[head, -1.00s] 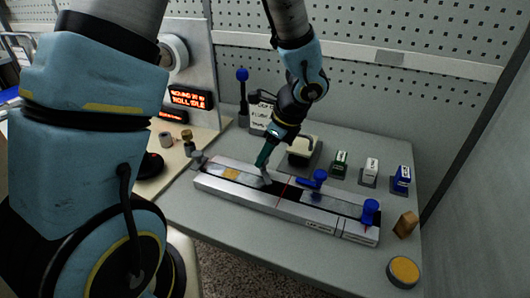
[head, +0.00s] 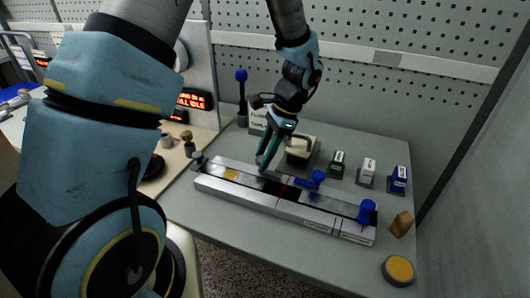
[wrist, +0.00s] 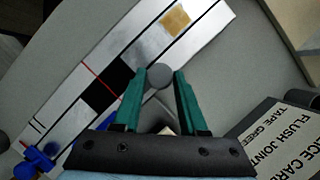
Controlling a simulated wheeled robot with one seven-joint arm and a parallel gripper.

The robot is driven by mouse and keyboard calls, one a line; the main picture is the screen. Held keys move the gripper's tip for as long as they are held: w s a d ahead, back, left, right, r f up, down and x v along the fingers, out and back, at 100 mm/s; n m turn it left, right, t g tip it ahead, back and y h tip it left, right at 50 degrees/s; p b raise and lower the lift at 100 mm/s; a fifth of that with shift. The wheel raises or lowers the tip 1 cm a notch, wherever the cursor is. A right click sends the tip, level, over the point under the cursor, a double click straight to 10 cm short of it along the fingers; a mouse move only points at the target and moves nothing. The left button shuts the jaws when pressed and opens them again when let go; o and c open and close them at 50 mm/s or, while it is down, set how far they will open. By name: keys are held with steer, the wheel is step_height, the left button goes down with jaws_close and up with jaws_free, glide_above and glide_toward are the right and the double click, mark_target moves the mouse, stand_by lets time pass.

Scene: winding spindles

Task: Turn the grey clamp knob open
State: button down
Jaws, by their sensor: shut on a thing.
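The grey clamp knob (wrist: 159,75) is a round grey disc between my fingertips in the wrist view, at the edge of the long metal splicing block. In the head view it is mostly hidden behind the fingers. My gripper (wrist: 161,82) has its green fingers on either side of the knob, shut on it. In the head view my gripper (head: 264,168) reaches down to the back edge of the block (head: 213,188), left of its middle. How far the knob is turned cannot be told.
Two blue clamp levers (head: 317,178) (head: 367,209) sit on the right half of the block. A pale-topped box (head: 300,148) stands close behind my gripper. Several small dispensers, including a green one (head: 338,163), stand at the back right. A yellow round pad (head: 399,269) lies front right.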

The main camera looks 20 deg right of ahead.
steer(key=shift+n, duration=0.4)
steer(key=shift+c, duration=2.3)
jaws_free()
steer(key=shift+r, duration=0.1)
steer(key=b+v, duration=0.2)
steer(key=v, duration=0.8)
steer(key=shift+d+r+b, duration=0.2)
steer(key=shift+r+b, duration=0.05)
steer(key=shift+b, duration=0.05)
steer(key=shift+w, duration=0.15)
steer(key=a+f+n+t+h, duration=0.1)
steer(key=a+n+h, duration=0.3)
steer(key=a+n, duration=1.1)
steer(key=s+a+f, duration=0.1)
steer(key=a, duration=1.1)
steer(key=shift+a+f+n+t+h, duration=0.3)
steer(key=shift+a+n+t, duration=0.05)
steer(key=shift+n+t, duration=0.05)
